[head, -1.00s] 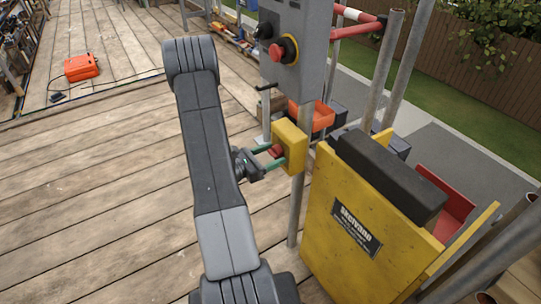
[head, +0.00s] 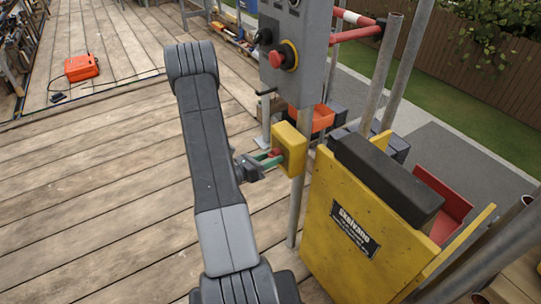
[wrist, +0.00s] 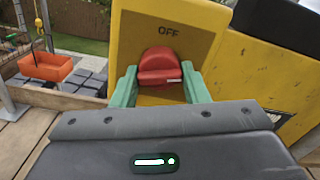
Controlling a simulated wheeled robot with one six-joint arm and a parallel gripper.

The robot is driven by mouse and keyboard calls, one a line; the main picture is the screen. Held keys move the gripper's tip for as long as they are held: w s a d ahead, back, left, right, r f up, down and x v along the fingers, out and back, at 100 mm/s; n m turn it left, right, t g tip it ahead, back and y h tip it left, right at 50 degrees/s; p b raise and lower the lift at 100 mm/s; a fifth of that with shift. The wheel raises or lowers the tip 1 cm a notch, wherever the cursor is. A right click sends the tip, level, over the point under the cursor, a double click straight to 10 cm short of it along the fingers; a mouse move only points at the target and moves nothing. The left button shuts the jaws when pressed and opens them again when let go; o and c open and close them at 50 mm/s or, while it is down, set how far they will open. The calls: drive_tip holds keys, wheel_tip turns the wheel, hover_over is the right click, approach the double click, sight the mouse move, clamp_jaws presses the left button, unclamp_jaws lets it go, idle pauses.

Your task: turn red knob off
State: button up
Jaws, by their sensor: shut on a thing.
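A yellow switch box (head: 291,155) is fixed to a grey post. Its face fills the upper middle of the wrist view (wrist: 195,35), with the word OFF above the knob. The red knob (wrist: 160,62) is rounded, with a short white mark low on its right side; it also shows in the head view (head: 276,152). My gripper (wrist: 161,88) has green fingers, one on each side of the knob, and is shut on it. In the head view my gripper (head: 272,158) meets the box from the left.
A grey control panel (head: 297,60) with a red button (head: 277,60) stands above the box. A yellow hopper (head: 345,225) with a black top is close on the right. Orange bins (wrist: 45,66) lie behind. The plank deck on the left is mostly clear.

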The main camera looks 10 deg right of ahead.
drive_tip(key=n+p, duration=0.4)
drive_tip(key=n, duration=0.3)
drive_tip(key=shift+s+r, duration=0.1)
drive_tip(key=shift+r, duration=0.05)
drive_tip(key=n+p, duration=0.1)
drive_tip(key=n, duration=0.3)
drive_tip(key=shift+p, duration=0.4)
drive_tip(key=shift+n+p, duration=0.7)
drive_tip(key=shift+n, duration=0.9)
drive_tip(key=o, duration=1)
drive_tip(key=shift+c, duration=0.2)
drive_tip(key=shift+a, duration=0.1)
drive_tip(key=v, duration=1.3)
drive_tip(key=shift+a+b, duration=0.3)
drive_tip(key=shift+d, duration=0.1)
